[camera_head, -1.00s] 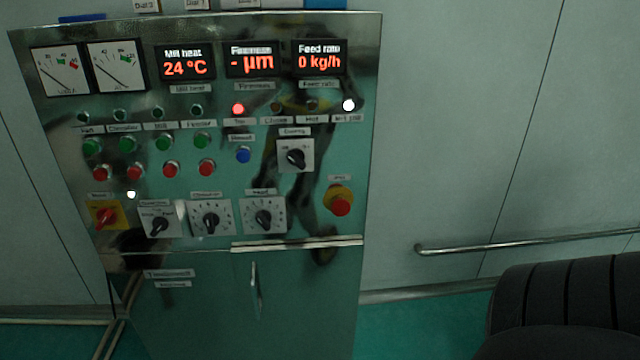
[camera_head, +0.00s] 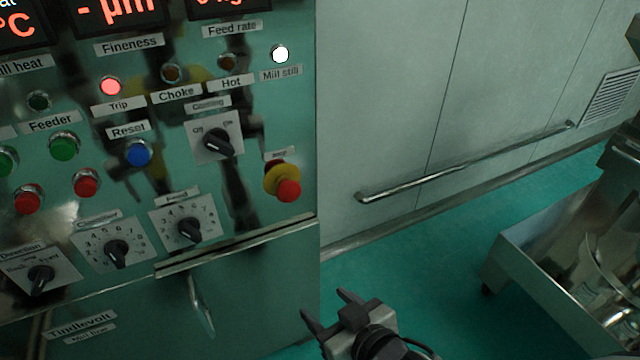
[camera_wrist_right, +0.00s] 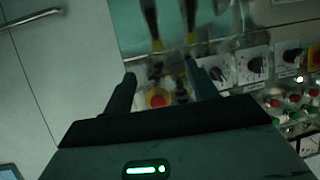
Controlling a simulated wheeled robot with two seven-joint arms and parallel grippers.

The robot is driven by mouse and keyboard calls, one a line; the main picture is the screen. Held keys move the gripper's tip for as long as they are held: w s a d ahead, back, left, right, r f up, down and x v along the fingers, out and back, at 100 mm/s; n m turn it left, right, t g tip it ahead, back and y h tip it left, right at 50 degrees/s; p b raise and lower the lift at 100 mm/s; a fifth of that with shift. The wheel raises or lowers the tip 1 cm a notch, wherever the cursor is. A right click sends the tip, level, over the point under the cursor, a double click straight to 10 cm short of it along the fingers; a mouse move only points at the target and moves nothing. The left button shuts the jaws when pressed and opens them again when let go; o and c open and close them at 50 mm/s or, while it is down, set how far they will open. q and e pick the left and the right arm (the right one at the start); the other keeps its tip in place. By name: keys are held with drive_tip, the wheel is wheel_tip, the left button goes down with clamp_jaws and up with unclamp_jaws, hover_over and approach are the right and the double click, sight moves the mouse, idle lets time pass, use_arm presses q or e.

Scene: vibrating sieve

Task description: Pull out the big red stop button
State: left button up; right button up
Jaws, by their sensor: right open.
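The big red stop button (camera_head: 288,190) sits on a yellow collar at the right edge of the metal control panel (camera_head: 250,245). In the wrist view the red button (camera_wrist_right: 158,101) shows between my right gripper's fingers, with its yellow ring partly visible. My right gripper (camera_head: 324,304) is open and empty. In the head view it is below and slightly right of the button, apart from it. The two dark fingers also show in the wrist view (camera_wrist_right: 160,72). My left gripper is not in view.
Left of the button are a black rotary switch (camera_head: 217,142), a blue reset button (camera_head: 138,153) and several dials. Below is a door handle (camera_head: 199,305). A wall rail (camera_head: 465,172) runs to the right, and a metal machine (camera_head: 560,265) stands at lower right.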

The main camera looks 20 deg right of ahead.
sight(290, 193)
drive_tip(key=w+d+r+m+t+h+b, duration=0.15)
drive_tip(key=w+r+t+b, duration=0.3)
drive_tip(key=r, duration=0.45)
use_arm(q)
drive_tip(key=p, duration=0.1)
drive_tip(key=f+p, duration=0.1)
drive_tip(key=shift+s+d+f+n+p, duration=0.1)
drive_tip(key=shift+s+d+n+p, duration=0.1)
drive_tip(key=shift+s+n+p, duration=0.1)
use_arm(e)
drive_tip(key=shift+t, duration=0.45)
drive_tip(key=w, duration=1.6)
drive_tip(key=shift+w+a, duration=0.1)
drive_tip(key=shift+a, duration=0.25)
drive_tip(key=c, duration=1.2)
drive_tip(key=shift+s, duration=0.8)
drive_tip(key=o, duration=1.1)
drive_tip(key=shift+f, duration=0.1)
drive_tip(key=shift+o, duration=0.5)
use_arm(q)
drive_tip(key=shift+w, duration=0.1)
use_arm(e)
drive_tip(key=shift+s, duration=0.15)
